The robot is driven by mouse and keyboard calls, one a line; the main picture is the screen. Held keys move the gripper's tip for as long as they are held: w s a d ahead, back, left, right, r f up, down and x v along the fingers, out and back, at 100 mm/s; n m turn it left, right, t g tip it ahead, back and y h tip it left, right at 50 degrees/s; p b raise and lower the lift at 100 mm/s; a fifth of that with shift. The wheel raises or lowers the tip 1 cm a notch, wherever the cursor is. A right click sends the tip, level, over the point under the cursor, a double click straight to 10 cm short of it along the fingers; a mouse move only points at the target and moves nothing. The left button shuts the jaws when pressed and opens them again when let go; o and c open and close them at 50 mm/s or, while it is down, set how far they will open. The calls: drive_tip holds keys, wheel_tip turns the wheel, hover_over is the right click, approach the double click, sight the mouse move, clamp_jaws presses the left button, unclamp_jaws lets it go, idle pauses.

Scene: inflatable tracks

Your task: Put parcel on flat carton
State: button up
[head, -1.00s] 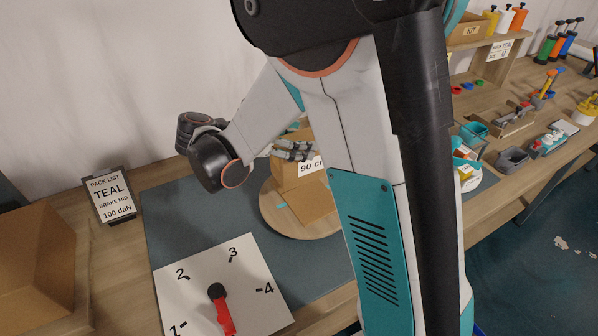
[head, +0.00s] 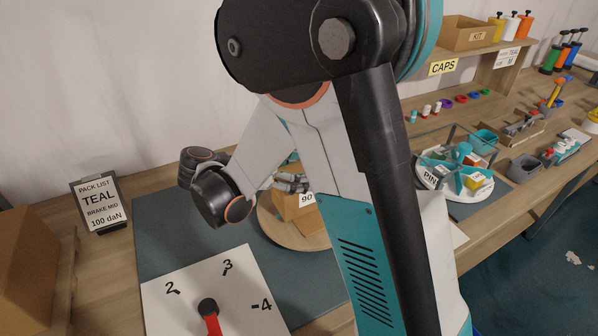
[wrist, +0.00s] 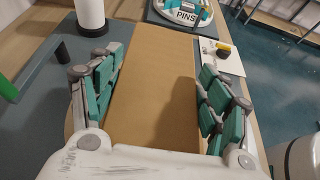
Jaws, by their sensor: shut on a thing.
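The parcel (head: 285,207) is a brown cardboard box with a white label, partly readable as "90". It is partly hidden by my arm in the head view. My gripper (head: 288,183) is shut on it, and in the wrist view its teal-padded fingers (wrist: 162,92) stand on both sides of brown cardboard (wrist: 152,110). The parcel is over the round wooden board (head: 268,228). The flat carton cannot be told apart from the parcel in the head view. I cannot tell whether the parcel touches anything below.
A dial plate (head: 180,298) with a red pointer lies in front on the dark mat. A pack list sign (head: 98,203) and a large cardboard box (head: 30,260) stand at left. A white round tray of parts (head: 455,187) is at right.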

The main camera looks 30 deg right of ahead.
drive_tip(key=shift+f, duration=0.1)
drive_tip(key=o, duration=2.1)
drive_tip(key=shift+r, duration=0.2)
drive_tip(key=shift+p+v, duration=2.3)
drive_tip(key=shift+v, duration=3.65)
